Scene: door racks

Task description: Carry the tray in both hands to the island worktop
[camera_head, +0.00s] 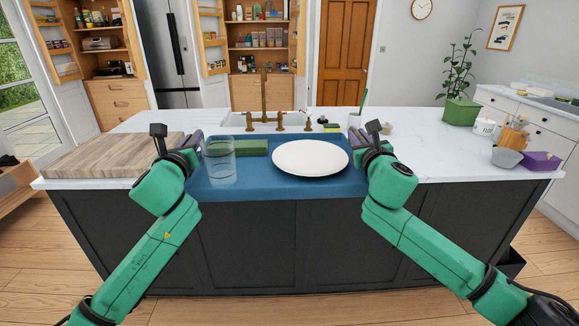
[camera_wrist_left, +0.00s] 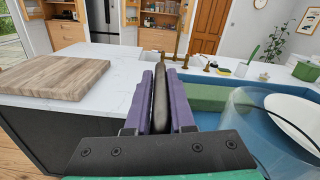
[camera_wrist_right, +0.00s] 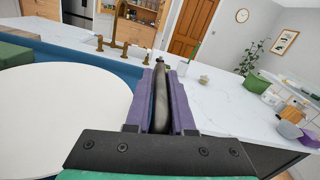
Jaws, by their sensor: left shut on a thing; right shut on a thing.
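The blue tray (camera_head: 275,186) is level in front of me at the island worktop (camera_head: 440,166), overlapping its front edge in the head view; I cannot tell whether it touches the top. On it are a clear glass (camera_head: 221,165) at left, a green block (camera_head: 251,147) behind and a white plate (camera_head: 310,157) at right. My left gripper (camera_head: 190,142) is shut on the tray's dark left handle (camera_wrist_left: 160,92). My right gripper (camera_head: 362,138) is shut on its dark right handle (camera_wrist_right: 160,95).
A wooden board (camera_head: 110,155) lies on the worktop to the left. A sink with a brass tap (camera_head: 264,95) is behind the tray. A grey bowl (camera_head: 506,158), purple tub (camera_head: 541,161) and potted plant (camera_head: 461,110) stand at right. White worktop between tray and bowl is clear.

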